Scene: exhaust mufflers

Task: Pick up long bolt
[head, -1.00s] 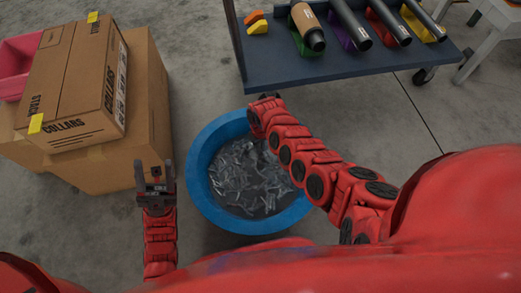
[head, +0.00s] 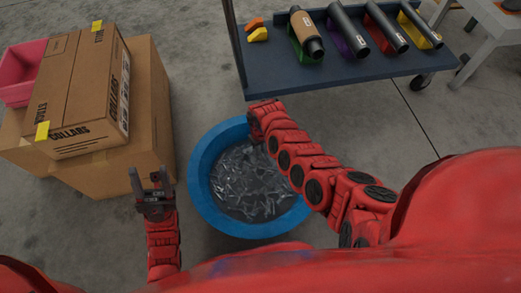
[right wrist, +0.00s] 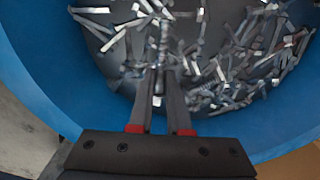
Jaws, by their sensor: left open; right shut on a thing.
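Many grey metal bolts (head: 250,182) lie loose in a round blue tub (head: 203,200); they also show in the right wrist view (right wrist: 235,85). My right gripper (right wrist: 160,75) is over the tub, with its fingers close together on a slim, bolt-like grey piece (right wrist: 158,85). Blur and the bolts behind make its length hard to tell. In the head view my right arm hides the right gripper and part of the tub. My left gripper (head: 150,180) is open and empty, left of the tub.
Stacked cardboard boxes (head: 80,90) and a pink bin (head: 22,72) stand at the left. A dark blue cart (head: 340,72) behind the tub carries several mufflers (head: 305,35) and orange and yellow pieces (head: 257,35).

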